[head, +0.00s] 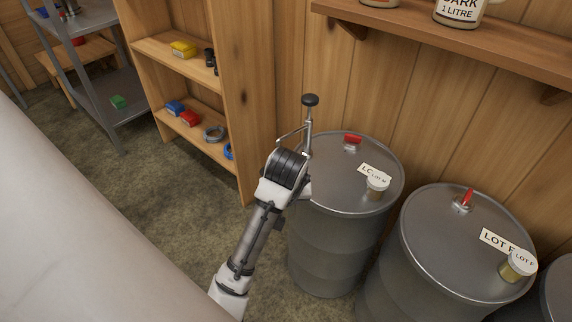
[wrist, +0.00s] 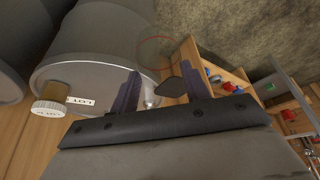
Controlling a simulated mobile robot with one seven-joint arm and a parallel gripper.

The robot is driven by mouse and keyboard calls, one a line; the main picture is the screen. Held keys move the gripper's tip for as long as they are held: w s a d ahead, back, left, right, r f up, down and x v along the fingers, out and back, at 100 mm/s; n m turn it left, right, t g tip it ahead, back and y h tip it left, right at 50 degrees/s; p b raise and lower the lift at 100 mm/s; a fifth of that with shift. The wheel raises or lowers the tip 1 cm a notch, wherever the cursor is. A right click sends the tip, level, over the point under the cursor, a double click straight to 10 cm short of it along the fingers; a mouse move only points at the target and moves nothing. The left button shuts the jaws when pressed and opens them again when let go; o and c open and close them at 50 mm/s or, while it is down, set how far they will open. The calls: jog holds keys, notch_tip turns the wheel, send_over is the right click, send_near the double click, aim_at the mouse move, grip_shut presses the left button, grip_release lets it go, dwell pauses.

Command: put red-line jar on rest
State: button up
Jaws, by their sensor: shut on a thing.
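My gripper shows in the wrist view (wrist: 160,92), its two dark fingers apart with something between them that I cannot clearly make out. A dark flat piece (wrist: 170,88) shows between the fingers. A thin red arc (wrist: 153,38) shows beyond the fingertips; it may be the line on a clear jar, but no jar body is distinct. In the head view my wrist hides the fingers and what they hold, beside the left drum (head: 335,245). I cannot identify the rest in either view.
Another drum (head: 425,285) stands at right. Both lids carry small capped jars (head: 377,184) (head: 518,266), lot labels and red fittings. A wooden shelf unit (head: 238,100) stands left of the drums; a wall shelf (head: 450,35) runs above. A metal rack (head: 105,85) stands far left. Floor shows between.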

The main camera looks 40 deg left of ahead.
jog(key=w+a+p, duration=0.1)
jog(key=w+a, duration=0.3)
jog(key=w+a+p, duration=0.1)
jog(key=w+a, duration=0.3)
jog(key=w+a+p, duration=0.1)
jog(key=w+a, duration=0.3)
jog(key=shift+w+r+p, duration=0.25)
jog(key=shift+w+p, duration=0.1)
jog(key=shift+w, duration=0.05)
jog(key=shift+w+a+f, duration=0.1)
jog(key=shift+a+f, duration=0.05)
jog(key=shift+f, duration=0.7)
jog(key=o, duration=1.3)
jog(key=shift+f, duration=0.1)
jog(key=shift+c, duration=0.2)
